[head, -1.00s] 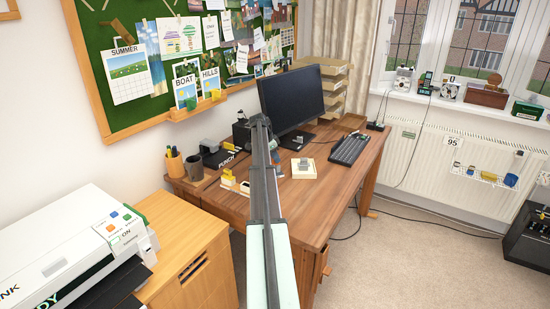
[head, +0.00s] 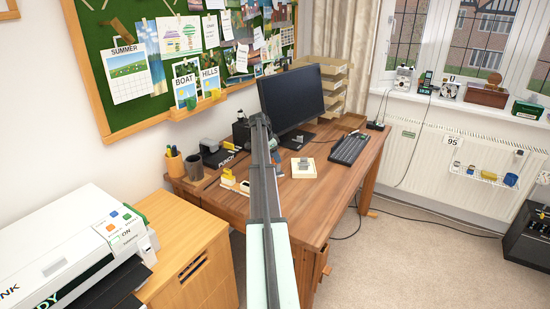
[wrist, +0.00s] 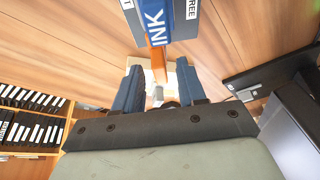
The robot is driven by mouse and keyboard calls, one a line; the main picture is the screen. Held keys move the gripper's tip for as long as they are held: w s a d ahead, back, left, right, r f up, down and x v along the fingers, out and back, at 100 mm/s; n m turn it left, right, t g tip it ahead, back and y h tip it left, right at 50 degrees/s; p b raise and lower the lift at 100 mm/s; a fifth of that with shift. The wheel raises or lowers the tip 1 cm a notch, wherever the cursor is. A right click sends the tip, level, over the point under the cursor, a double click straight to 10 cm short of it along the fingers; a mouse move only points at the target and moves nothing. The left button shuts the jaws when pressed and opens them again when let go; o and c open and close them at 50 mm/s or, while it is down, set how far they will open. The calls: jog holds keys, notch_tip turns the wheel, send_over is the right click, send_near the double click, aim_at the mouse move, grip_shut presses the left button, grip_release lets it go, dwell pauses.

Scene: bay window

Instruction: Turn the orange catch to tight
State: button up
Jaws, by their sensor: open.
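In the wrist view my gripper (wrist: 160,76) has its two blue fingers apart. A narrow orange piece (wrist: 157,58), which looks like the catch, lies between and just beyond the fingertips. I cannot tell whether a finger touches it. It runs out from under a blue block marked INK (wrist: 168,20). A label reading FREE (wrist: 192,10) is at the block's right, and a label at its left is cut off except for a T. In the head view my arm hides the catch, and I cannot make out my gripper there.
The wooden desk (head: 322,170) holds a monitor (head: 291,98), a keyboard (head: 350,148) and a pale block (head: 303,168). A black punch (head: 218,157) and a pen pot (head: 175,165) stand at its left. A printer (head: 75,245) is nearer left.

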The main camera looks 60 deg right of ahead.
jog(key=v, duration=1.3)
jog(key=shift+r, duration=0.2)
jog(key=shift+w, duration=0.1)
